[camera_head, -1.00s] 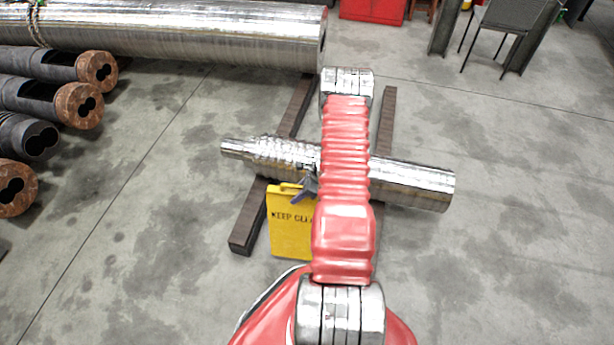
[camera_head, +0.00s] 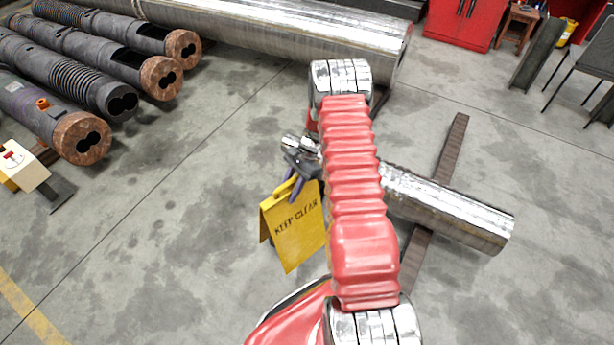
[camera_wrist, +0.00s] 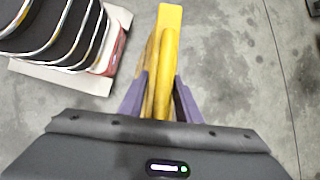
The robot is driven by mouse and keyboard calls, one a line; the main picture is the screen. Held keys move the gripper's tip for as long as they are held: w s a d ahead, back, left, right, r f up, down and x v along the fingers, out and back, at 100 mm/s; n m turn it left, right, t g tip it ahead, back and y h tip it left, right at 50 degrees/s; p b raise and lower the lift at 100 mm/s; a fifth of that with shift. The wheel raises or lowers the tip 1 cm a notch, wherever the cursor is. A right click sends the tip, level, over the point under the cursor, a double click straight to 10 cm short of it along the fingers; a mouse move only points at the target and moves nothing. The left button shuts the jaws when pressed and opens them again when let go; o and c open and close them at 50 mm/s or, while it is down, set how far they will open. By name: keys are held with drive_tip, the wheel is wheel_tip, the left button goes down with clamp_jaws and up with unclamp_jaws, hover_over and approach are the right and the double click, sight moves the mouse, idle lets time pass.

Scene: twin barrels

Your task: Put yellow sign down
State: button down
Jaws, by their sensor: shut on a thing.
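The yellow sign (camera_head: 297,232) reads "KEEP CLEAR" and hangs from my gripper (camera_head: 294,184), left of my red arm in the head view. My gripper is shut on the sign's top edge. In the wrist view the sign (camera_wrist: 167,50) shows nearly edge-on between the purple fingers of my gripper (camera_wrist: 161,92). Part of the sign's right side lies close behind my arm in the head view. I cannot tell how far its lower edge is from the floor.
A shiny metal shaft (camera_head: 450,207) lies across dark wooden beams (camera_head: 452,148) on the right. Dark barrels (camera_head: 75,120) with copper-coloured ends lie at the upper left, near a long steel cylinder (camera_head: 300,35). A red cabinet (camera_head: 465,22) stands at the back.

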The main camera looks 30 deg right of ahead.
sight(264, 202)
drive_tip(key=a+r+n+g, duration=0.1)
drive_tip(key=a+r+n, duration=0.1)
drive_tip(key=a, duration=0.1)
drive_tip(key=a+r+n+g+h, duration=0.1)
drive_tip(key=a+r+n, duration=0.1)
drive_tip(key=a+n, duration=0.1)
drive_tip(key=a+r+n+g+h, duration=0.1)
drive_tip(key=a+r+n, duration=0.1)
drive_tip(key=a+n, duration=0.1)
drive_tip(key=shift+a+r+g, duration=0.3)
drive_tip(key=shift+a+r, duration=0.1)
drive_tip(key=s+a+r+n+g+h, duration=0.1)
drive_tip(key=a+r+n+h, duration=0.3)
drive_tip(key=a+r+n, duration=0.2)
wheel_tip(264, 202, up, 2)
drive_tip(key=shift+r+n+g, duration=0.25)
drive_tip(key=shift+n+g, duration=0.05)
drive_tip(key=shift+n, duration=0.9)
drive_tip(key=shift+a, duration=0.1)
